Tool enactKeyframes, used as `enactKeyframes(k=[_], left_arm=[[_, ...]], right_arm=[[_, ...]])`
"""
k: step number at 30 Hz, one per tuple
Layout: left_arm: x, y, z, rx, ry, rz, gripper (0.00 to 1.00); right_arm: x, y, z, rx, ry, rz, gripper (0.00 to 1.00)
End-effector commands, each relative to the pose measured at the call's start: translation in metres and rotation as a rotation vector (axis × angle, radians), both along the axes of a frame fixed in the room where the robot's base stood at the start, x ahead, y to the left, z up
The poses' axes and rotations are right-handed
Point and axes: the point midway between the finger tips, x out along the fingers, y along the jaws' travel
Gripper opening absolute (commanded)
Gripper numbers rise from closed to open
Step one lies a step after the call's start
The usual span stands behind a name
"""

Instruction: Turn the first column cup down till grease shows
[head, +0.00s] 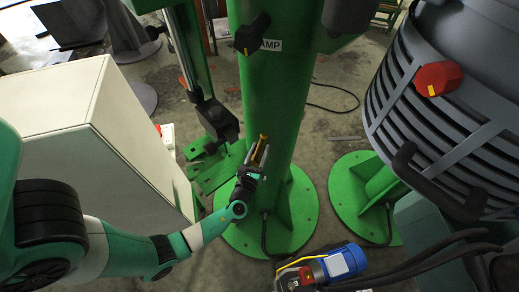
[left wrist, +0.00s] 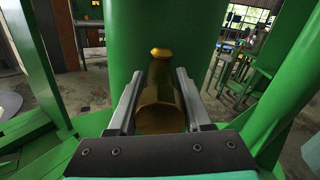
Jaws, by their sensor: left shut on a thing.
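The column cup is a brass-coloured fitting on the front of the green column (head: 272,95), low down. In the head view the cup (head: 263,139) shows as a small yellow tip beyond the fingers. In the left wrist view the cup (left wrist: 160,95) stands between the two fingers, with a rounded knob at its far end and a wider faceted near end. My left gripper (head: 257,158) is shut on the cup, with a finger on each side. It also shows in the left wrist view (left wrist: 160,103). I cannot make out any grease. My right gripper is not in view.
A pale cabinet (head: 95,125) stands left of the column, close to my left arm. A blue motor (head: 340,262) sits at the front. A dark slatted vessel (head: 425,110) with a red knob (head: 438,78) is at the right. Green base flanges (head: 300,215) stand on the floor.

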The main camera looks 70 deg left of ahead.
Motion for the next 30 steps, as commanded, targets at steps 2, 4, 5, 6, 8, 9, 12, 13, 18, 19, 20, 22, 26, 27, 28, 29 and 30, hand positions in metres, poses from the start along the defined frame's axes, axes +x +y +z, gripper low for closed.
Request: enactKeyframes(k=[2, 4, 5, 6, 8, 9, 12, 13, 18, 19, 20, 22, 26, 27, 28, 29, 30], left_arm=[[0.0001, -0.0001, -0.0001, 0.007, 0.010, -0.001, 0.00], [0.0001, -0.0001, -0.0003, 0.012, 0.015, -0.001, 0.00], [0.0001, -0.0001, -0.0003, 0.012, 0.016, -0.001, 0.00], [0.0001, -0.0001, -0.0004, 0.014, 0.017, -0.001, 0.00], [0.0001, -0.0001, -0.0004, 0.014, 0.017, -0.001, 0.00], [0.0002, -0.0001, -0.0005, 0.014, 0.017, -0.001, 0.00], [0.0002, -0.0001, -0.0005, 0.013, 0.017, -0.001, 0.00], [0.0001, -0.0002, -0.0005, 0.013, 0.017, -0.001, 0.00], [0.0000, -0.0001, -0.0005, 0.012, 0.016, 0.000, 0.68], [0.0001, -0.0001, -0.0005, 0.012, 0.016, 0.000, 0.73], [0.0000, -0.0001, -0.0005, 0.012, 0.016, 0.000, 0.79], [0.0000, -0.0001, -0.0004, 0.012, 0.016, 0.000, 0.80], [0.0000, 0.0000, -0.0003, 0.012, 0.015, 0.000, 0.80], [0.0000, -0.0001, -0.0003, 0.012, 0.015, 0.000, 0.80], [-0.0001, -0.0002, -0.0003, 0.011, 0.015, 0.000, 0.80], [-0.0002, -0.0004, -0.0002, 0.011, 0.015, 0.000, 0.80], [-0.0005, -0.0011, -0.0001, 0.012, 0.016, -0.001, 0.80]], right_arm=[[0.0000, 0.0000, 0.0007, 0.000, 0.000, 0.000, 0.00], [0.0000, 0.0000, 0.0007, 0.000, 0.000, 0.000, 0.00], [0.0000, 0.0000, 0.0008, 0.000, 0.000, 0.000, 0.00], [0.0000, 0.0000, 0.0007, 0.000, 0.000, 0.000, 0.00], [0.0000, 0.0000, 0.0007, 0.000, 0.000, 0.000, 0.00], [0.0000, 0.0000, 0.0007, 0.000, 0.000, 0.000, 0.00], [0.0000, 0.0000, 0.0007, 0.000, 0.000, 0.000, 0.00], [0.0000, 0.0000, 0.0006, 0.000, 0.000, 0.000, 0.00], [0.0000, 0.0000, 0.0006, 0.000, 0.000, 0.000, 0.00], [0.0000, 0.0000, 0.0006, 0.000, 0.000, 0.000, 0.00], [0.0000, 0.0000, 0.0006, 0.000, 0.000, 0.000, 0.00], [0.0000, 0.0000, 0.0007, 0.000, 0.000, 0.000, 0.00], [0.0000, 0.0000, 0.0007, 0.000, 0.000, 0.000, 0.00], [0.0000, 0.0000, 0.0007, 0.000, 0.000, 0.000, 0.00], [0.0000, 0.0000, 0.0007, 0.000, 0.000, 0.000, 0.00], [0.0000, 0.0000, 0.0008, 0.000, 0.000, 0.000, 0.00], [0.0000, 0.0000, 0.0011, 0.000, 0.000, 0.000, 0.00]])
